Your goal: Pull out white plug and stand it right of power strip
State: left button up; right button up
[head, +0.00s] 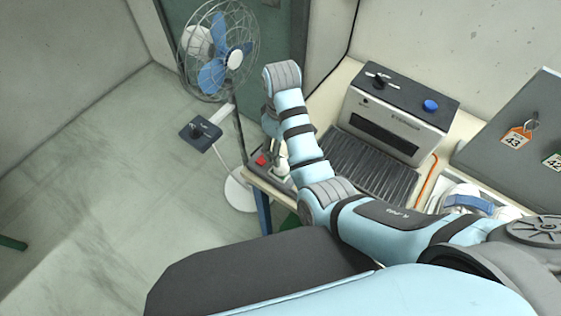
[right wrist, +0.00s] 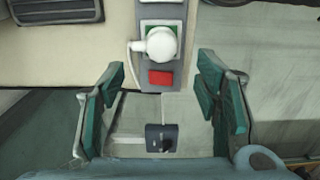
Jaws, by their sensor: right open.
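The white plug (right wrist: 158,43) sits in a green-faced socket of the grey power strip (right wrist: 158,13), beside its red switch (right wrist: 160,77). A white cord runs from the plug along the strip's left side in the right wrist view. My right gripper (right wrist: 162,67) is open and empty, its teal-padded fingers spread to either side of the strip, and the plug shows ahead between them without visible contact. In the head view the plug (head: 281,165) is partly hidden by my right arm, and the right fingers are mostly hidden. My left gripper is not in view.
The strip lies at the bench's left edge. A heater-like machine (head: 400,118) with a ribbed plate (head: 372,165) stands right of it. A blue-bladed fan (head: 213,77) with a control box (head: 200,132) stands on the floor beyond the edge. A grey panel with numbered tags (head: 515,137) is at right.

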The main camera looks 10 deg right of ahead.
aim_at(282, 163)
jog(key=shift+s+r, duration=0.1)
jog(key=shift+s, duration=0.15)
notch_tip(282, 163, down, 9)
jog(key=shift+w+f+b, duration=0.1)
jog(key=shift+w+b, duration=0.05)
jog(key=shift+b, duration=0.55)
dwell(0.3)
jog(key=shift+p, duration=0.55)
dwell(0.5)
jog(key=shift+c, duration=0.5)
grip_shut()
